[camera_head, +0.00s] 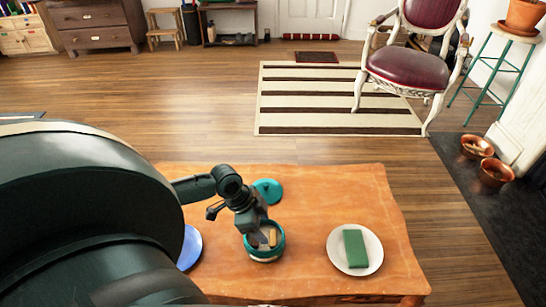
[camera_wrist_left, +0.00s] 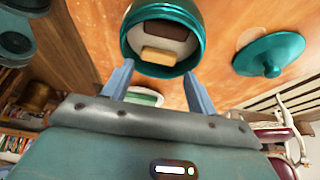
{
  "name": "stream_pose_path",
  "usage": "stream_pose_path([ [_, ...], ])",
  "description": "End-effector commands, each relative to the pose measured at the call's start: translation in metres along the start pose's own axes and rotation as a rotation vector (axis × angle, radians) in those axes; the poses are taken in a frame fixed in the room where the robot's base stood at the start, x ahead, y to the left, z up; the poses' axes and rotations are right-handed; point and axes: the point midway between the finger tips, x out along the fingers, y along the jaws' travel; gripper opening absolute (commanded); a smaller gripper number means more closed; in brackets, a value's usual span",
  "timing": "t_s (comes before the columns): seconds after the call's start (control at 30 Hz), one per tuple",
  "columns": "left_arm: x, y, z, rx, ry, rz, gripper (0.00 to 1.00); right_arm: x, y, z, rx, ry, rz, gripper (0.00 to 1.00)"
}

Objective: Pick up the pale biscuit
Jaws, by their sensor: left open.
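The pale biscuit (camera_wrist_left: 162,57) lies in a round jar with a teal rim (camera_wrist_left: 198,55), beside a dark brown biscuit (camera_wrist_left: 165,32). In the head view the jar (camera_head: 265,257) stands on the wooden table, and the pale biscuit (camera_head: 272,237) shows inside its mouth. My left gripper (camera_head: 258,234) is over the jar's mouth and partly covers it. In the wrist view the left gripper's two fingers (camera_wrist_left: 158,80) are spread apart, with nothing between them, and the pale biscuit appears just beyond their tips. My right gripper is not in view.
A teal lid (camera_head: 267,190) lies on the table (camera_head: 320,200) behind the jar. A white plate (camera_head: 374,254) with a green cloth-like block (camera_head: 355,249) is to the right. A blue plate (camera_head: 190,247) is to the left, partly hidden by my arm. The table's right rear is clear.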

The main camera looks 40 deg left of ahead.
Motion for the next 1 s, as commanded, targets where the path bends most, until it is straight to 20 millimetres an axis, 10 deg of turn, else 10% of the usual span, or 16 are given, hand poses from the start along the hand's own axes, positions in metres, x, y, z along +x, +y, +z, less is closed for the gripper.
stream_pose_path([
  [0.3,0.045,0.002,0.006,-0.002,0.000,0.001,0.58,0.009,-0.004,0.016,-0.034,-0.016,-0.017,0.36],
  [0.6,0.047,0.002,0.006,0.000,-0.001,0.000,0.57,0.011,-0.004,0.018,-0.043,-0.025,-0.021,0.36],
  [1.0,0.047,0.002,0.006,0.000,-0.001,0.000,0.30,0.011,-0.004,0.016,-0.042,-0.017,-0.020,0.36],
])
